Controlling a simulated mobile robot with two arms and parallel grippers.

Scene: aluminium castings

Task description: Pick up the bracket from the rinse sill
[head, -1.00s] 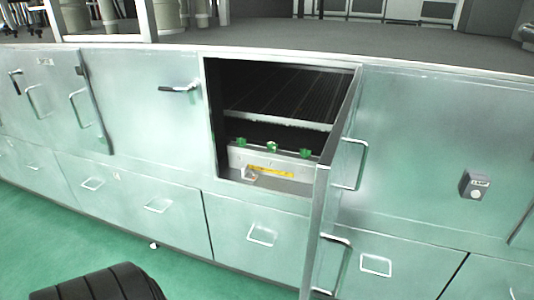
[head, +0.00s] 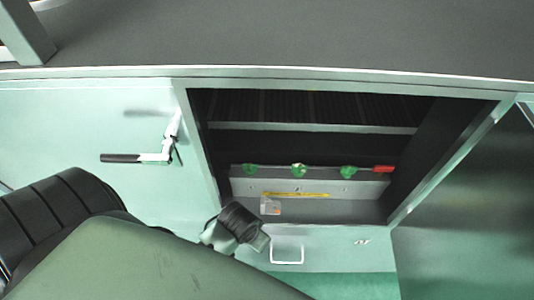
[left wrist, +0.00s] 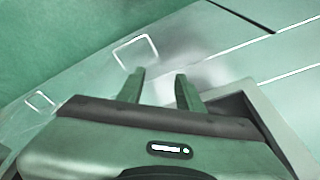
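The fingers point at the cabinet front, and the bracket is not visible there. My right gripper is not in view.
Green knobs (head: 299,171) and a red-ended part (head: 383,169) line a bar behind the sill, above a yellow strip (head: 296,195). The open door (head: 455,160) stands at the right. A lever handle (head: 140,158) juts out at the left. A drawer handle (head: 287,255) is below.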

